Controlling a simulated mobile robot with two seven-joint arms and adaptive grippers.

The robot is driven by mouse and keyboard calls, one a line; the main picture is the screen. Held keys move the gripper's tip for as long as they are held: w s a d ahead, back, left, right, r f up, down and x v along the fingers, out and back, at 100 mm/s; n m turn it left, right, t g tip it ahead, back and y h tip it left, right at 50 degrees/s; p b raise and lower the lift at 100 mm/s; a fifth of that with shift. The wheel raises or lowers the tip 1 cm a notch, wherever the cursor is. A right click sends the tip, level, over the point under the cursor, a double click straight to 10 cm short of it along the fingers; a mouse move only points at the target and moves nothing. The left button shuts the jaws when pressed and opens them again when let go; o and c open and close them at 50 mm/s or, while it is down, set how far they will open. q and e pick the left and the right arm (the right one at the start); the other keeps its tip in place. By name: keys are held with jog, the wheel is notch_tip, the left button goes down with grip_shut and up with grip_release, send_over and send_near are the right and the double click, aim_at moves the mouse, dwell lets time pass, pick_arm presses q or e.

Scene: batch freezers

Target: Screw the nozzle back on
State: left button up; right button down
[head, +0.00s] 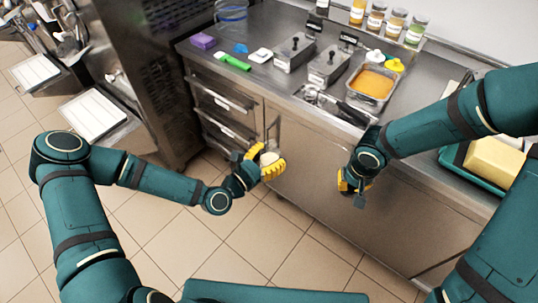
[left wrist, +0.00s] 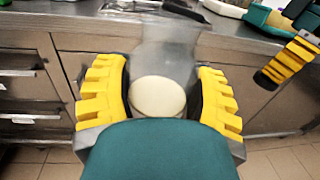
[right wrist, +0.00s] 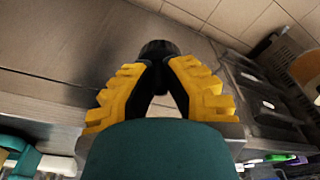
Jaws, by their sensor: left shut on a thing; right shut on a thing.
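My left gripper (head: 262,162) is shut on a clear, see-through container with a pale cream mass in its near end. In the left wrist view the container (left wrist: 168,48) sits between the yellow fingers, and its cream-coloured round part (left wrist: 157,97) faces the camera. My right gripper (head: 352,184) is shut on a small black ribbed piece, which looks like the nozzle (right wrist: 158,48), at its fingertips. In the head view this piece is mostly hidden by the gripper. The two grippers are apart, both in front of the counter's cabinet doors.
The steel counter (head: 285,82) behind holds a tray of orange food (head: 371,84), lidded metal containers (head: 328,66), a green marker (head: 233,62) and a purple block (head: 203,41). A teal tray (head: 452,158) with a yellow block (head: 494,160) is at right. The floor in front is clear.

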jog(key=w+a+r+m, duration=0.2)
jog(key=w+a+r, duration=0.2)
jog(key=w+a, duration=0.1)
notch_tip(320, 180, up, 11)
jog(key=m, duration=0.4)
send_over(272, 143)
jog(key=shift+s+d+h, duration=0.15)
jog(key=shift+d+h, duration=0.1)
jog(key=shift+h, duration=0.15)
jog(key=shift+s+a+r, duration=0.15)
jog(key=shift+a+r, duration=0.3)
jog(key=shift+a, duration=0.05)
jog(key=shift+f, duration=0.1)
jog(key=shift+f, duration=1.95)
jog(key=shift+r+g, duration=0.15)
jog(key=shift+g, duration=0.25)
